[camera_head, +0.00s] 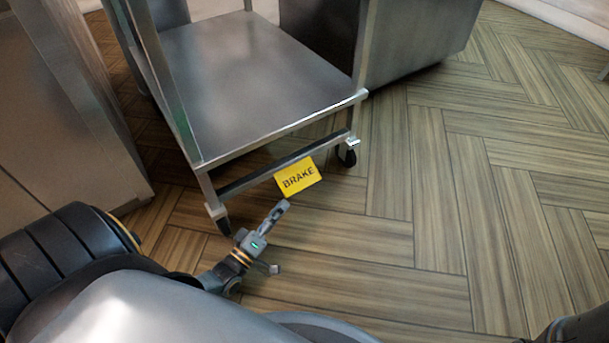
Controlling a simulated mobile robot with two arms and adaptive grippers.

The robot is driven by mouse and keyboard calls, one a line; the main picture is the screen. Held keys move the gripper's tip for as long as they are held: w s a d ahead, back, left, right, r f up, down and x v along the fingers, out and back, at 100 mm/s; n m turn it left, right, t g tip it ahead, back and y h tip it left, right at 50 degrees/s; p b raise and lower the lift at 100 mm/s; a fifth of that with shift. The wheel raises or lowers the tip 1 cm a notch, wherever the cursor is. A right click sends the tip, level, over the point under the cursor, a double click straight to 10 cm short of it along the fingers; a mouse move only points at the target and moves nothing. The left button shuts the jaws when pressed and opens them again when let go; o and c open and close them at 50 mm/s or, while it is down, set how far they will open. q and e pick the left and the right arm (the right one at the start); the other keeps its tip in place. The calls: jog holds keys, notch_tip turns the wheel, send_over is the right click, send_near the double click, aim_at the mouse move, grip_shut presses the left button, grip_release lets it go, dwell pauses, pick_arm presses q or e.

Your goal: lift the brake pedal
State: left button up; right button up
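The brake pedal (298,177) is a yellow plate with the word BRAKE on it. It sits at a dark bar (247,179) low across the near side of a steel cart (235,75), and slopes down towards me. My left gripper (280,237) is just below and nearer than the pedal, its fingers spread apart with nothing between them. Its upper finger points up towards the pedal's lower edge; a small gap seems to show, but contact is hard to judge. My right gripper is not in view.
The cart stands on casters; one caster (346,155) shows right of the pedal, another (223,225) to the left. A steel cabinet (55,120) stands at the left and a steel unit (410,40) behind the cart. The wooden floor (450,190) is clear on the right.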

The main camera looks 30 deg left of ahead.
aim_at(301, 181)
pick_arm(q)
jog(key=b+x, duration=0.3)
jog(key=x, duration=0.6)
jog(key=shift+w+f, duration=0.1)
jog(key=shift+w, duration=0.05)
jog(key=shift+w+r, duration=0.2)
jog(key=shift+w, duration=0.15)
jog(key=shift+c, duration=0.2)
grip_shut()
